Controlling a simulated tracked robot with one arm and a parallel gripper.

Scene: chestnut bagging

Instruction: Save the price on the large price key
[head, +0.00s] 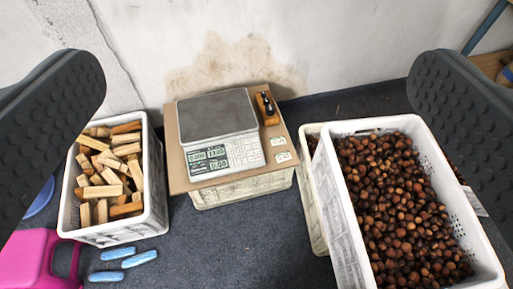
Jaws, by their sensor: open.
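The price scale (215,118) stands on a brown board in the middle, with a grey weighing plate on top. Its front panel has a display (208,158) with lit digits and a light keypad (246,152) to the right of it. The single keys are too small to tell apart, so I cannot pick out the large price key. My gripper (257,100) is open, its two dark ribbed fingers at the left and right edges of the picture. Nothing is between the fingers, and they appear well apart from the scale.
The board (178,171) rests on a white crate (243,189). A crate of wood blocks (155,200) stands left, and a crate of chestnuts (345,225) right. A dark object on a wooden holder (267,107) is beside the scale. Blue pieces (118,254) and a pink container (30,255) are front left.

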